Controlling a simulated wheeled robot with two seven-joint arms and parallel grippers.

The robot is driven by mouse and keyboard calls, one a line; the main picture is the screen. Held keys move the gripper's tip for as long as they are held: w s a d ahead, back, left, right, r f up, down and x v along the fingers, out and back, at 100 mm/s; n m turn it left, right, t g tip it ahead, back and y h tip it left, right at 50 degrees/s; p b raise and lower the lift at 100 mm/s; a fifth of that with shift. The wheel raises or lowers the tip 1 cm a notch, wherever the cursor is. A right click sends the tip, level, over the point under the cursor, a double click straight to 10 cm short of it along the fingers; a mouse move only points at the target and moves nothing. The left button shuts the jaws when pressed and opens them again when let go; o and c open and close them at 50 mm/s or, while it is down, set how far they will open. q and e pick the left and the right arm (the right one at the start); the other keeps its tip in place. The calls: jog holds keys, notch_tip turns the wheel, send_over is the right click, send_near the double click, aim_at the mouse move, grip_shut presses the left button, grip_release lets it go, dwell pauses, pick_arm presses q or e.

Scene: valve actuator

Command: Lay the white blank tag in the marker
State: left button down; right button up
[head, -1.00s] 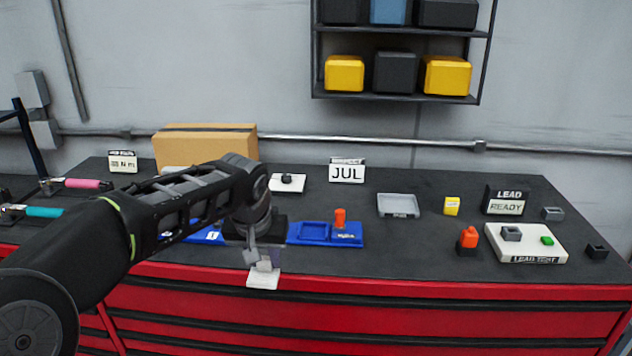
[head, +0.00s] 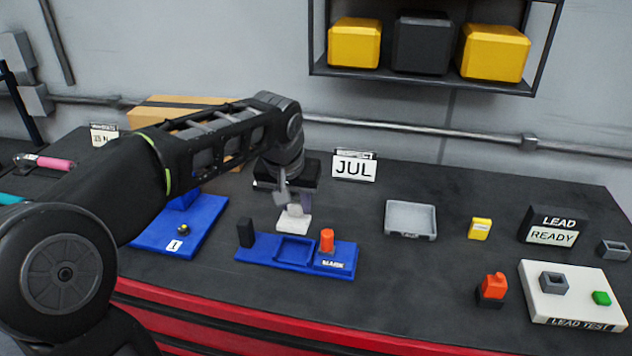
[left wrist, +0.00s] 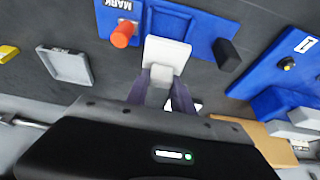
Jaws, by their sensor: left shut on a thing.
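My left gripper (head: 294,207) is shut on the white blank tag (head: 293,222). In the head view the tag is just behind the blue marker (head: 262,258), at its back edge; I cannot tell its exact height. The marker has a square recess (head: 294,250), an orange knob (head: 327,240) and a black block (head: 245,232). In the left wrist view the tag (left wrist: 166,52) hangs from the fingers (left wrist: 160,88) beside the marker's recess (left wrist: 168,22). No other thing shows in the recess. My right gripper is not in view.
A blue fixture labelled 1 (head: 205,222) lies left of the marker. A grey tray (head: 411,219), a yellow block (head: 479,228) and a white LEAD TEST board (head: 570,308) lie to the right. The JUL sign (head: 354,166) stands behind. Bench between marker and tray is clear.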

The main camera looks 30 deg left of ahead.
aim_at(295, 218)
pick_arm(q)
jog(key=shift+r, duration=0.1)
jog(key=shift+s, duration=0.15)
jog(key=shift+f+b, duration=2.6)
jog(key=shift+f, duration=0.3)
jog(key=shift+f+b, duration=1.15)
jog(key=shift+f, duration=0.05)
